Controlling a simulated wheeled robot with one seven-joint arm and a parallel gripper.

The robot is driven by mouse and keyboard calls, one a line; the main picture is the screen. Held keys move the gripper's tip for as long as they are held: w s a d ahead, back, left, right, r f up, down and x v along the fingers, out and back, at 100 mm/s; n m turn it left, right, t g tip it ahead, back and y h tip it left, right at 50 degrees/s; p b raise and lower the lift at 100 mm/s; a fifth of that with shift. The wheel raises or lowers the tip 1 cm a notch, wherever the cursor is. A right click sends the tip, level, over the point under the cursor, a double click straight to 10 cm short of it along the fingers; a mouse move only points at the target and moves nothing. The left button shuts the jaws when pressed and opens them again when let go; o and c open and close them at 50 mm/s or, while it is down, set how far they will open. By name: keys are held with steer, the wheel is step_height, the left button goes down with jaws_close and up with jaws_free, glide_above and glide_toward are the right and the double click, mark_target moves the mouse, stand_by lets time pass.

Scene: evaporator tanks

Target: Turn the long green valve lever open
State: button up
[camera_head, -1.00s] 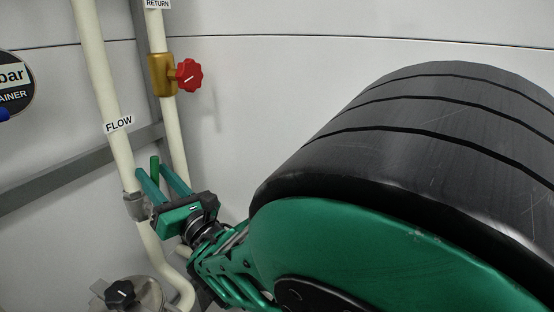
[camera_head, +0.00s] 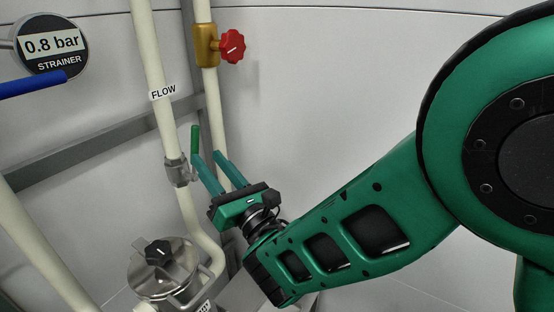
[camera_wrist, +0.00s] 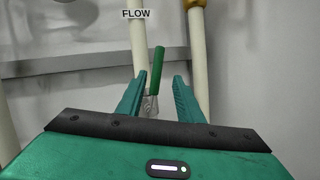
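The green valve lever (camera_head: 195,139) stands nearly upright on a grey metal valve body (camera_head: 178,172) on the pipe labelled FLOW. In the wrist view the green lever (camera_wrist: 157,71) shows between the two fingers, tilted slightly right, with its lower part near the valve body (camera_wrist: 150,104). My gripper (camera_head: 208,158) is open, its two teal fingers pointing up toward the lever. In the wrist view my gripper (camera_wrist: 155,76) has a clear gap on both sides of the lever. I cannot tell how deep the lever sits between the fingers.
A brass valve with a red knob (camera_head: 232,46) is on the pipe to the right. A strainer pot with a black knob (camera_head: 158,252) stands below. A 0.8 bar gauge (camera_head: 50,44) and a blue lever (camera_head: 34,86) are at the left. The wall at right is bare.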

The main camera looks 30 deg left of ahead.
steer(key=shift+v, duration=1.95)
steer(key=shift+d, duration=0.1)
